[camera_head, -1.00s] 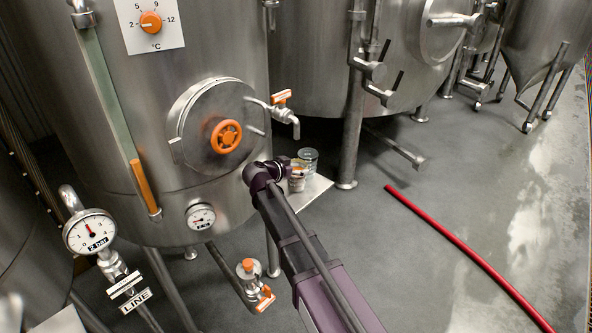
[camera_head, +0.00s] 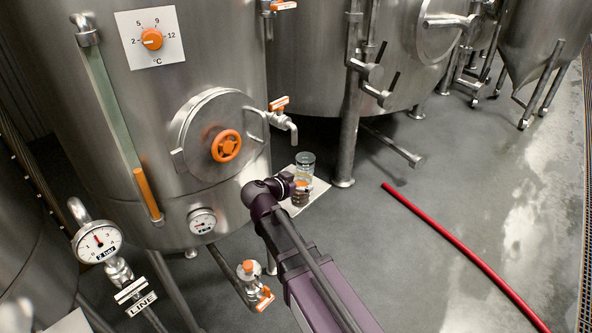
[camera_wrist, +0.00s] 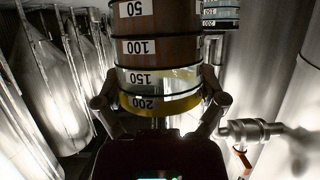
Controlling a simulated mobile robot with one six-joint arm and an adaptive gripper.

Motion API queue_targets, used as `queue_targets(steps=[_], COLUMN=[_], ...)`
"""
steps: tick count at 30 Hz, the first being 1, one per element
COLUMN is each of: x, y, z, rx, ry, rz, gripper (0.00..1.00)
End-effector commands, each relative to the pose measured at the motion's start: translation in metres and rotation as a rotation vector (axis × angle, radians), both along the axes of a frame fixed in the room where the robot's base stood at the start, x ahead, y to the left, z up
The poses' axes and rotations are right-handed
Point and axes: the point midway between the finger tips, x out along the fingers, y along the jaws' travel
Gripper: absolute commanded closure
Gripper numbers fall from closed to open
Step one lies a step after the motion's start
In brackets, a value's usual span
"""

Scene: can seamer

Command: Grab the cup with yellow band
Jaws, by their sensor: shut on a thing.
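The cup with the yellow band (camera_wrist: 160,104) fills the top middle of the wrist view. It is clear, with brown contents and upside-down printed marks 50 to 200. The yellow band is around its end nearest my gripper. My gripper (camera_wrist: 160,90) is shut on this cup, one finger on each side near the band. In the head view the cup (camera_head: 301,192) is small, just right of my gripper (camera_head: 290,186), partly hidden by it. I cannot tell whether it touches the plate below.
A second clear cup (camera_head: 306,161) stands just behind; it also shows at the wrist view's upper right (camera_wrist: 221,14). A pale plate (camera_head: 317,192) lies below the cups. A steel tank with an orange handwheel (camera_head: 226,145) is close left. A red hose (camera_head: 450,243) crosses the floor at right.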

Motion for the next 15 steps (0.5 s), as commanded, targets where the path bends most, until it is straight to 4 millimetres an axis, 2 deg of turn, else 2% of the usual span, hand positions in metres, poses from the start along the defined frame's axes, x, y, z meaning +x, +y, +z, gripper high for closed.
queue_targets(steps=[1, 6, 15], x=[-0.014, -0.037, -0.053], y=[-0.004, -0.01, -0.013], z=[0.002, 0.004, 0.005], rx=[-0.001, -0.002, -0.001], ry=[0.0, 0.0, 0.0], rz=[0.001, -0.001, 0.0], gripper=[0.68, 0.68, 0.68])
